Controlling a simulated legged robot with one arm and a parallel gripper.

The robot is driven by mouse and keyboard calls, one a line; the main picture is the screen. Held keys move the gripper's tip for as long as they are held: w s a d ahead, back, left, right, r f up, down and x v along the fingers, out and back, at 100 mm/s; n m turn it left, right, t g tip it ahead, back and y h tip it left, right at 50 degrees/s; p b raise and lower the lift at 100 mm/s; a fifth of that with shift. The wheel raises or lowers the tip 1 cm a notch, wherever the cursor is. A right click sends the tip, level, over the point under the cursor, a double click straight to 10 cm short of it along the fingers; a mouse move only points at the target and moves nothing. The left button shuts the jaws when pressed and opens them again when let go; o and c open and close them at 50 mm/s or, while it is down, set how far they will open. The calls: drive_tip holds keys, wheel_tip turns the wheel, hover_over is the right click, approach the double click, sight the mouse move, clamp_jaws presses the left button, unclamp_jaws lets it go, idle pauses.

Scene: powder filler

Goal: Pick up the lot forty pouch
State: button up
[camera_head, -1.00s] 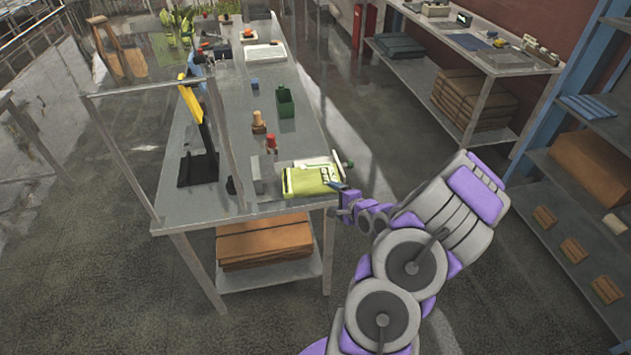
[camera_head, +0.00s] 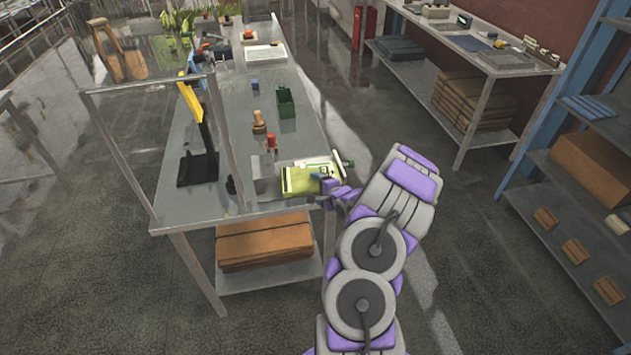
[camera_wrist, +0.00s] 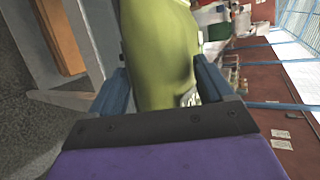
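A yellow-green pouch (camera_head: 302,182) lies at the near right corner of the grey table, with dark print towards its right end. My gripper (camera_head: 326,184) is at the pouch's right end in the head view. In the wrist view the pouch (camera_wrist: 160,50) fills the space between the two blue fingers of my gripper (camera_wrist: 165,85), which stand apart on either side of it. The left finger is close to the pouch edge and the right finger overlaps its other edge. I cannot tell whether both press on it. The lot number is too small to read.
A white item and a green-capped bottle (camera_head: 347,163) lie just behind the pouch. A red-topped piece (camera_head: 271,143), a wooden piece (camera_head: 259,122) and a green bin (camera_head: 285,102) stand farther back. A yellow-and-black stand (camera_head: 199,140) is at left. Brown boxes (camera_head: 264,243) sit on the shelf below.

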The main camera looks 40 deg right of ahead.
sight(311, 178)
drive_tip(key=shift+w+a+r, duration=0.1)
drive_tip(key=shift+w+a, duration=0.05)
drive_tip(key=shift+a, duration=0.4)
drive_tip(key=shift+d, duration=0.5)
drive_tip(key=c, duration=0.5)
drive_tip(key=shift+a+f, duration=0.2)
drive_tip(key=shift+f, duration=0.05)
drive_tip(key=c, duration=0.4)
drive_tip(key=shift+r, duration=0.15)
drive_tip(key=shift+c, duration=0.2)
drive_tip(key=shift+r, duration=0.3)
wheel_tip(311, 178, up, 3)
drive_tip(key=shift+d+f+p, duration=0.15)
drive_tip(key=shift+f+p, duration=0.05)
drive_tip(key=shift+p, duration=0.2)
drive_tip(key=c, duration=0.3)
drive_tip(key=shift+s+d+r, duration=0.25)
drive_tip(key=shift+s+d, duration=0.15)
drive_tip(key=shift+s, duration=0.15)
drive_tip(key=s+d+p, duration=0.1)
drive_tip(key=s+d, duration=0.1)
drive_tip(key=s, duration=0.2)
drive_tip(key=s+d+r+p, duration=0.1)
drive_tip(key=s+d, duration=0.2)
drive_tip(key=s, duration=0.1)
drive_tip(key=s+d+p, duration=0.1)
drive_tip(key=s+d, duration=0.2)
drive_tip(key=s, duration=0.1)
drive_tip(key=shift+d+r, duration=0.15)
drive_tip(key=shift+d, duration=0.05)
